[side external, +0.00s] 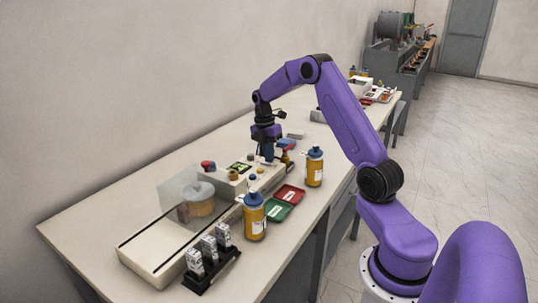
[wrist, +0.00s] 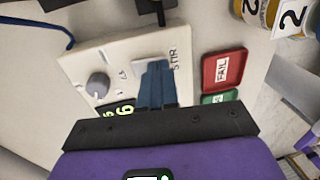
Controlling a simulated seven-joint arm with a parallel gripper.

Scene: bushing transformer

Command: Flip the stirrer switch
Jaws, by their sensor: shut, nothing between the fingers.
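The cream control panel (wrist: 105,50) of the tester fills the middle of the wrist view. It carries a grey round knob (wrist: 97,86), a digital display (wrist: 118,110) and a pale switch plate (wrist: 143,64) beside lettering that appears to read "STIR". My gripper (wrist: 156,68) is shut and empty, its blue fingertips over the switch plate and hiding part of it. I cannot tell whether they touch it, nor the switch's position. In the side view my gripper (side external: 268,158) points down at the far end of the cream tester (side external: 150,250).
A red FAIL tray (wrist: 222,70) and a green tray (wrist: 220,97) lie beside the panel. Orange bottles with blue caps (side external: 254,217) (side external: 314,167) stand near the table's front edge. A clear chamber (side external: 190,193) and a black rack (side external: 211,268) are at the near end.

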